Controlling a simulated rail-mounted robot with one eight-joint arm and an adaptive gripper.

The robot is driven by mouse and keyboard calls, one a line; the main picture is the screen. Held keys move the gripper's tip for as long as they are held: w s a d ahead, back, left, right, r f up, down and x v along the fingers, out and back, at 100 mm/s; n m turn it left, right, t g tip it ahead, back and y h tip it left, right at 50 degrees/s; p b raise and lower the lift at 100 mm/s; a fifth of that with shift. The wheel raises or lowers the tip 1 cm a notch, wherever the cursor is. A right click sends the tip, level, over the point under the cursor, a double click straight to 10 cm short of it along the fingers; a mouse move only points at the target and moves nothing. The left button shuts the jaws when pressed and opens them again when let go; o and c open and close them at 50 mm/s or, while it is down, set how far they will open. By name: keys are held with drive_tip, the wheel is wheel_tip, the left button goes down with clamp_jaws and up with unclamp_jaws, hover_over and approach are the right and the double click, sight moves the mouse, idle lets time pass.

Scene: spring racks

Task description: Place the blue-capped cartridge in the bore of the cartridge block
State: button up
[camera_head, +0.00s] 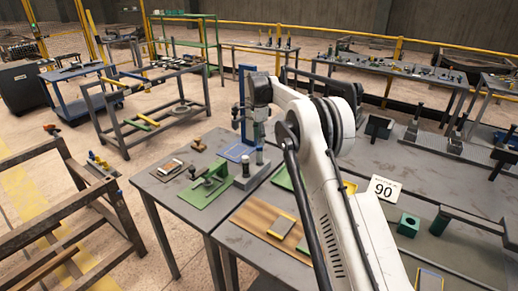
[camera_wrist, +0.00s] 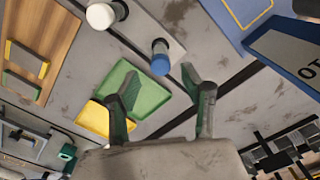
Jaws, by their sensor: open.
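The blue-capped cartridge (camera_wrist: 160,64) stands on a grey plate (camera_wrist: 150,28) in the wrist view, its cap toward the camera. My gripper (camera_wrist: 160,75) is open and empty, with its two fingers apart and the cap showing between and slightly beyond their tips. In the head view my gripper (camera_head: 258,152) points down over the grey fixture (camera_head: 252,180) at the table's back edge. A green block (camera_head: 408,225) with a dark opening on top stands right of my arm; it looks like the cartridge block, and its bore looks empty.
A white round knob (camera_wrist: 101,15) stands close beside the cartridge. A blue upright panel (camera_wrist: 290,55) is to the right in the wrist view.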

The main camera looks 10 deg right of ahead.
wheel_tip(320, 180, up, 2)
drive_tip(key=shift+r, duration=0.15)
drive_tip(key=s+r+n+t, duration=0.3)
drive_tip(key=s+r+n, duration=0.5)
drive_tip(key=s+r, duration=1.4)
drive_tip(key=s+f+n+t, duration=0.2)
drive_tip(key=s+n, duration=0.2)
drive_tip(key=s, duration=1.4)
drive_tip(key=s+f+n+t, duration=0.1)
drive_tip(key=s+f, duration=0.3)
drive_tip(key=s, duration=0.4)
drive_tip(key=s+f+n+t, duration=0.1)
drive_tip(key=s+f+n, duration=0.3)
drive_tip(key=s, duration=0.4)
drive_tip(key=shift+s+f, duration=0.15)
drive_tip(key=shift+f, duration=0.6)
drive_tip(key=shift+d, duration=0.1)
